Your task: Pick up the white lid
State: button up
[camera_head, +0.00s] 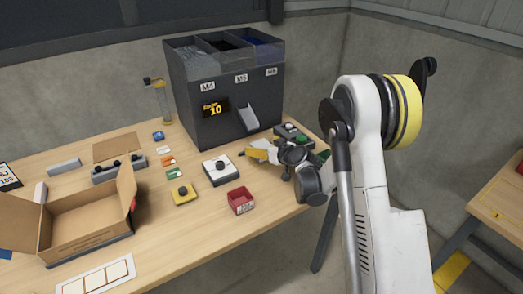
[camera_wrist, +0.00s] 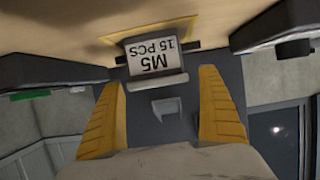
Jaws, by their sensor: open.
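The white lid (camera_head: 219,166) is a flat square piece with a dark round knob on top. It lies on the wooden table in front of the dark feeder, left of my gripper (camera_head: 252,152). In the head view my gripper is above the table near the feeder's chute, apart from the lid. In the wrist view my gripper (camera_wrist: 160,80) shows two yellow fingers spread wide with nothing held between them. I cannot make out the white lid in the wrist view.
The feeder (camera_head: 205,125) stands behind, with its chute (camera_head: 249,118). A red bin (camera_head: 240,207), a yellow lid (camera_head: 183,199) and a control box (camera_head: 289,133) are near. An open cardboard box (camera_head: 90,240) is at left. An M5 label (camera_wrist: 152,58) shows upside down.

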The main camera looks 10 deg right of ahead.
jog(key=shift+w, duration=0.1)
jog(key=shift+c, duration=0.3)
jog(key=c, duration=1.1)
jog(key=shift+o, duration=0.2)
jog(key=shift+r, duration=0.15)
